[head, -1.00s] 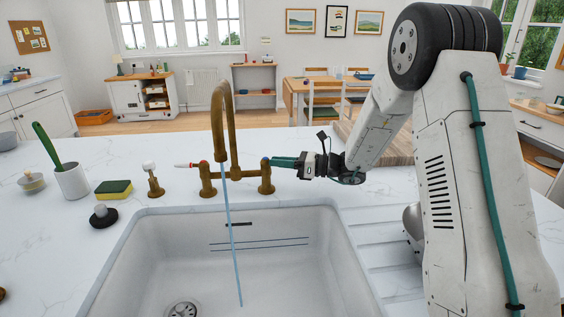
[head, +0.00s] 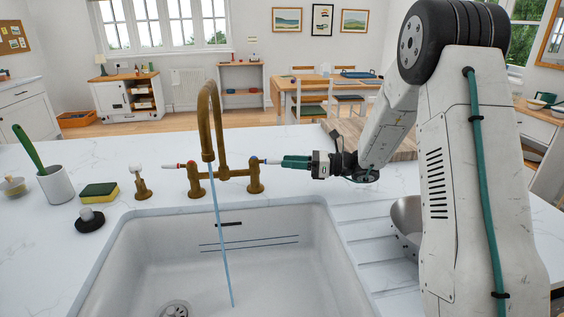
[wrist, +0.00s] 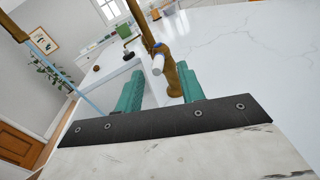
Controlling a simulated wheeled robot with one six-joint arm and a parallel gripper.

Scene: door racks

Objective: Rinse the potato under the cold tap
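The brass tap (head: 206,125) stands behind the white sink (head: 325,255). A thin blue stream of water (head: 221,240) runs from its spout into the sink. The cold lever (head: 268,161), with a blue mark and a white end, points right towards my gripper (head: 283,162). In the wrist view, the green fingers of my gripper (wrist: 159,74) are apart, and the white end of the cold lever (wrist: 158,66) shows beyond the gap between them. Nothing is held. The red-marked hot lever (head: 177,165) points left. I see no potato in either view.
A metal bowl (head: 404,216) sits on the right drainboard, partly hidden by my arm. A sponge (head: 98,193), a black stopper (head: 89,219), a brass dispenser (head: 140,184) and a white pot with a green-handled brush (head: 56,184) stand left. A wooden board (head: 403,150) lies behind my arm.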

